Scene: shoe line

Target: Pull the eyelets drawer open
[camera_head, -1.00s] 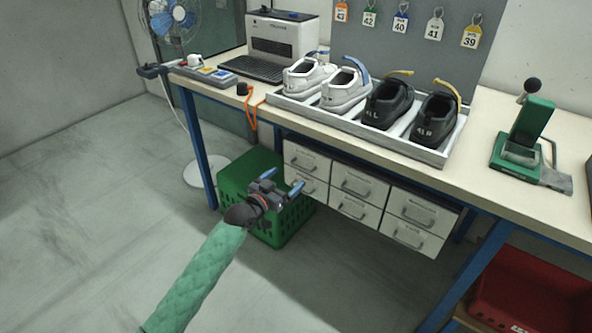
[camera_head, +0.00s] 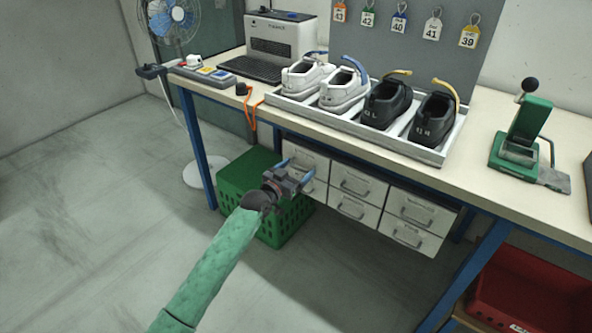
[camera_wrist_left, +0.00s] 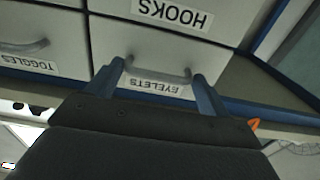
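The eyelets drawer (camera_head: 317,160) is the top-left drawer of the white drawer unit under the bench, and it is closed. In the left wrist view its front (camera_wrist_left: 150,47) appears upside down, with an EYELETS label and a grey bar handle (camera_wrist_left: 160,74). My left gripper (camera_head: 296,170) is in front of this drawer and hides part of it in the head view. Its blue fingers (camera_wrist_left: 160,84) are spread, one at each end of the handle. Whether they touch the handle cannot be told. My right gripper is not in view.
The HOOKS drawer (camera_wrist_left: 150,14) and TOGGLES drawer (camera_wrist_left: 40,40) adjoin it. A green crate (camera_head: 232,185) stands on the floor left of the unit. The bench (camera_head: 385,158) overhangs the drawers and carries a shoe tray (camera_head: 340,121). Floor in front is clear.

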